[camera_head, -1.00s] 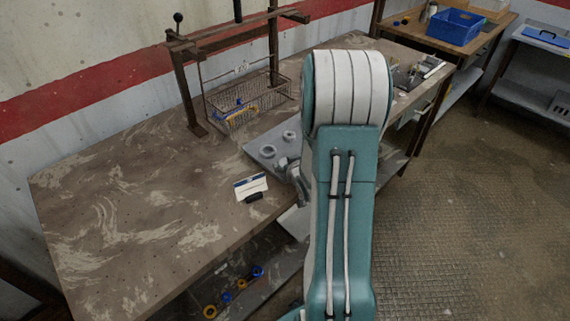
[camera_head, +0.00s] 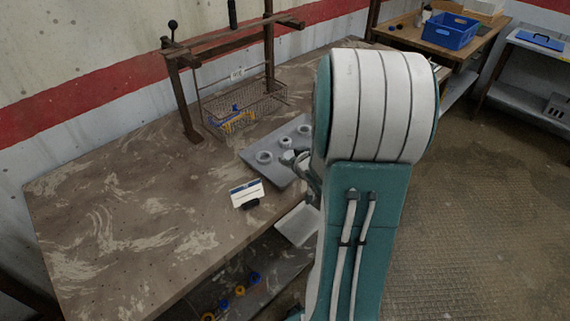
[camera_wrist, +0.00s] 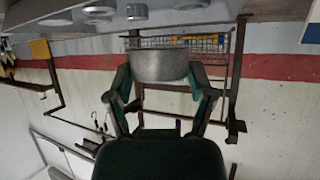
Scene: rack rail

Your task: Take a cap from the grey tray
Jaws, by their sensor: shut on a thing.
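The grey tray (camera_head: 256,170) lies on the bench, left of my arm in the head view. Several grey round caps stand on it, such as a ring-like cap (camera_head: 264,157). My gripper (camera_wrist: 160,68) is shut on a grey metal cap (camera_wrist: 160,64), with one finger on each side of it. In the head view the held cap (camera_head: 288,157) shows over the tray, partly hidden by the gripper. Other caps (camera_wrist: 137,11) show at the top of the wrist view.
A wire basket (camera_head: 245,108) with blue and yellow items stands under a rusty frame (camera_head: 180,95) behind the tray. A small white-and-blue card (camera_head: 246,193) stands front left of the tray. The bench's left part is clear. A blue crate (camera_head: 449,31) sits on another table.

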